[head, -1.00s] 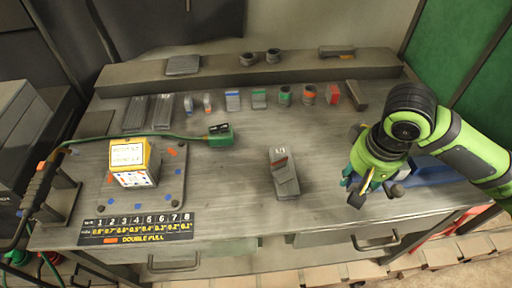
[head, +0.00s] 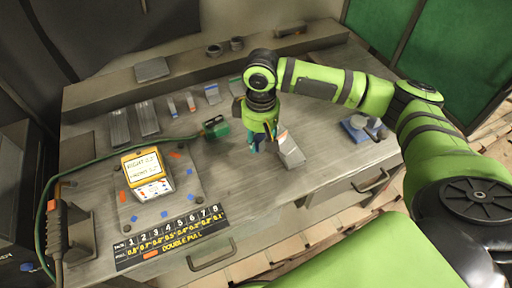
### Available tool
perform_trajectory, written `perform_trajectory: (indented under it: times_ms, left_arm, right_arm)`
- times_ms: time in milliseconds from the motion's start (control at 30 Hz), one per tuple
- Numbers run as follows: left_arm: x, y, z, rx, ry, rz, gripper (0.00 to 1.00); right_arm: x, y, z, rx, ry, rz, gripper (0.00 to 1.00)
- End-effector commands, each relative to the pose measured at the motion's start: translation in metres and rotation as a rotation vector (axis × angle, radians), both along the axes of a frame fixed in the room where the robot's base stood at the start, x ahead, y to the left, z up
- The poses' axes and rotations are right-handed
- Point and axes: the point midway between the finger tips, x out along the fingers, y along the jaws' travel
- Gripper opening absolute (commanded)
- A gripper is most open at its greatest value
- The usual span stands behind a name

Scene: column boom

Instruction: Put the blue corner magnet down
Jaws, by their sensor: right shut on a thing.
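My right gripper (head: 262,147) hangs fingers down over the middle of the grey bench (head: 235,185). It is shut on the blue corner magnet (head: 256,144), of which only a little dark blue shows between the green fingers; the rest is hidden. The gripper is just left of a grey block (head: 291,153) with a pale and reddish top; I cannot tell whether they touch. My left gripper is out of view.
A yellow box with a display (head: 147,175) stands on a grey plate (head: 187,197) at left. A blue fixture (head: 357,128) is at the right. Bare bench lies between plate and grey block.

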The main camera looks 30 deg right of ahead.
Motion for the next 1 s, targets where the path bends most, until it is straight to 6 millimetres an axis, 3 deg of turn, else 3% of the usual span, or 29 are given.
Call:
perform_trajectory:
  times_ms: [400,800,833,867,1000]
  left_arm:
    - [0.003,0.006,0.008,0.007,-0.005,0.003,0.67]
    - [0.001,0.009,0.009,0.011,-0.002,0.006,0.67]
    - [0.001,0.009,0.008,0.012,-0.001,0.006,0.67]
    - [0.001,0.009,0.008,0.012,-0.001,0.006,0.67]
    - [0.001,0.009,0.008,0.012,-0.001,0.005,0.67]
  right_arm:
    - [0.0,0.001,-0.047,0.002,-0.002,0.0,0.0]
    - [0.0,0.001,-0.052,0.002,-0.003,0.0,0.0]
    - [0.0,0.001,-0.052,0.001,-0.002,0.001,0.49]
    - [0.0,0.001,-0.052,0.001,-0.002,0.001,0.61]
    - [0.0,0.001,-0.052,0.001,-0.002,0.001,0.61]
